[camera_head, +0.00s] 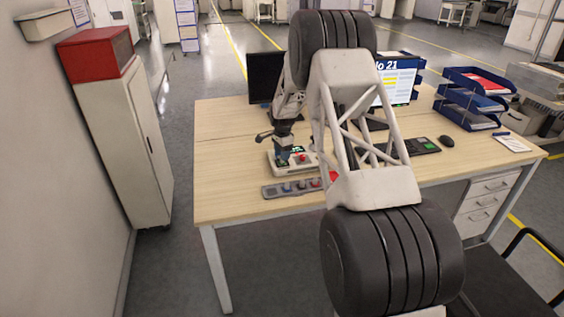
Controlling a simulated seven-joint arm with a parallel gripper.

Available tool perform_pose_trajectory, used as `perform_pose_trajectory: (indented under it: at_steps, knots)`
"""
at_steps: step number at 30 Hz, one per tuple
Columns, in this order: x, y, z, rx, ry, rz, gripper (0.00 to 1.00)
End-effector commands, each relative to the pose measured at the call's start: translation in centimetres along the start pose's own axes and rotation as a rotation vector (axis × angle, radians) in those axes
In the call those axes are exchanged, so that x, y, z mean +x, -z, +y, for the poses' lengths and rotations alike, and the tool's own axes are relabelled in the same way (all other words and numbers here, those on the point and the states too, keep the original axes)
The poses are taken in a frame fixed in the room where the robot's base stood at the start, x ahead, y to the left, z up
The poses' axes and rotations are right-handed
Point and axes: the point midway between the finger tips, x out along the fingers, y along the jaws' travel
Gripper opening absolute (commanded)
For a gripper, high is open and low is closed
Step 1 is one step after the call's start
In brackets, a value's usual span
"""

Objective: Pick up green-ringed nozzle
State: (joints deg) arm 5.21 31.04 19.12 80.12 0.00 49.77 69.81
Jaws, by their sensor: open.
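My gripper (283,151) points down over a small white box (312,163) on the desk, left of my arm's lattice link. Its fingers are dark and small here; they look apart, with nothing clearly between them. A small green patch (296,149) shows close beside the gripper at the box. I cannot tell whether it is the nozzle's ring or part of the box or gripper. A red round part (301,157) sits on the box. A grey rack (267,192) in front holds several small pieces, blue (287,187) and red (315,183) among them. My arm hides what lies right of the rack.
The wooden desk (225,180) is clear at its left. A dark monitor (262,75) stands behind the gripper, a lit screen (400,88) to the right. A keyboard (422,146), mouse (447,141) and blue trays (470,105) are further right. A cabinet (125,150) stands left.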

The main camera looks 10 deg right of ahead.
Motion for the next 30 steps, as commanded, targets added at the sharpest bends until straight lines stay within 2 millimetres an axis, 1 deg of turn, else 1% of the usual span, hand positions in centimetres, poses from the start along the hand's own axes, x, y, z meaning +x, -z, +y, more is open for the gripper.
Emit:
perform_pose_trajectory:
  at_steps: [3, 6, 22, 30]
  knots:
    - [0.89, -0.02, 0.00, 0.000, 0.000, 0.000, 0.53]
    - [1.19, -0.01, -0.01, 0.000, 0.000, 0.000, 0.53]
    - [1.21, -0.01, -0.03, 0.000, 0.001, 0.000, 0.53]
    - [1.21, -0.01, -0.03, 0.000, 0.001, 0.000, 0.12]
